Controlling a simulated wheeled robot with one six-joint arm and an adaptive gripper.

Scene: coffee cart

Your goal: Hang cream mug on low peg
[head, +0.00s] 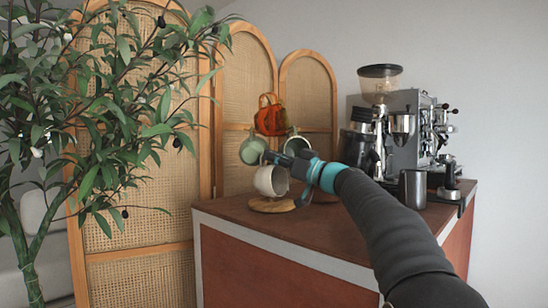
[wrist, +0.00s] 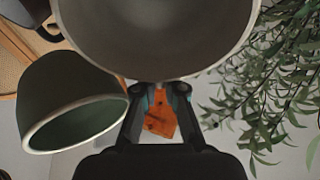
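The cream mug (head: 270,181) is at the front of the mug tree, just above its round wooden base (head: 265,206). It fills the top of the wrist view (wrist: 155,40), its mouth towards the camera. My gripper (head: 288,160) is at the mug's upper right side in the head view. In the wrist view its fingers (wrist: 162,92) meet the mug's near edge and appear closed on its handle, which is mostly hidden. The low peg cannot be made out behind the mugs and gripper.
A green mug (head: 252,149) hangs close by on the left, large in the wrist view (wrist: 75,110). An orange mug (head: 270,117) hangs above, and another mug (head: 297,143) hangs right. An espresso machine (head: 425,130) and steel pitcher (head: 412,189) stand right. A leafy plant (head: 100,110) is left.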

